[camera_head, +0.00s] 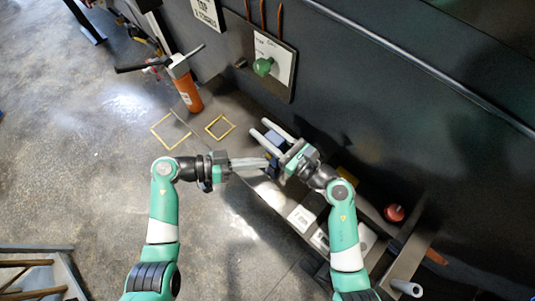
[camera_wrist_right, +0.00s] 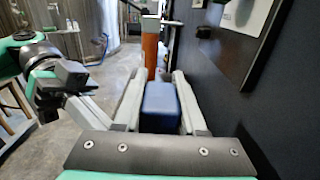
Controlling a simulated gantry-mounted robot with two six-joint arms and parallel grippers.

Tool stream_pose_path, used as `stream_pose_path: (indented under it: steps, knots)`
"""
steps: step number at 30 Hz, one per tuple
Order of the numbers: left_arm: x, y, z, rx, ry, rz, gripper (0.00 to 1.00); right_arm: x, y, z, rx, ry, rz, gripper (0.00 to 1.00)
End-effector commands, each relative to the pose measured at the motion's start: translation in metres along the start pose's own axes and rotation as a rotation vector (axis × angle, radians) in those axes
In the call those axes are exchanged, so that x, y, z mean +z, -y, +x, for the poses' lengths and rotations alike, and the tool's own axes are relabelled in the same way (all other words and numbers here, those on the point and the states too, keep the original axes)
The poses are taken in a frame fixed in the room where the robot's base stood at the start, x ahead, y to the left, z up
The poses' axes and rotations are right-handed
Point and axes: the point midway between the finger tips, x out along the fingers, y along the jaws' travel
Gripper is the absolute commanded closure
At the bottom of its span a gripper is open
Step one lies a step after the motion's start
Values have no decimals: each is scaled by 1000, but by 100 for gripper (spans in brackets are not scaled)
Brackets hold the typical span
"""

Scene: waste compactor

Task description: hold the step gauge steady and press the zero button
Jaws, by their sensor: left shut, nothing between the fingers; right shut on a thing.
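A small blue block (camera_head: 273,139), which I take to be the step gauge, sits between the fingers of my right gripper (camera_head: 268,131). In the right wrist view the blue block (camera_wrist_right: 160,106) shows between the two pale fingers, which are shut on it. My left gripper (camera_head: 266,163) is shut and empty, its fingertips pointing right, just below the blue block and close to my right gripper. It also shows at the left of the right wrist view. I cannot make out the zero button in either view.
An orange cylinder with a black T-handle (camera_head: 190,92) stands at the upper left. Two yellow outlined squares (camera_head: 220,127) lie near it. A wall panel (camera_head: 288,88) carries a green knob (camera_head: 263,66). A red knob (camera_head: 394,213) and white labels (camera_head: 301,217) are at the lower right. The dark wall closes off the right side.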

Motion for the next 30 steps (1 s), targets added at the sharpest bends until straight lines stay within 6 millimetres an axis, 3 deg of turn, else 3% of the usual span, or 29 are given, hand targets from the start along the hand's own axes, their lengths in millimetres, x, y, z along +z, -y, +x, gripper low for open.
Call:
stream_pose_path:
  steps: [30]
  knots:
    - [-2,2,2,-1,-1,1,100,0,0,0,1,0,0,100]
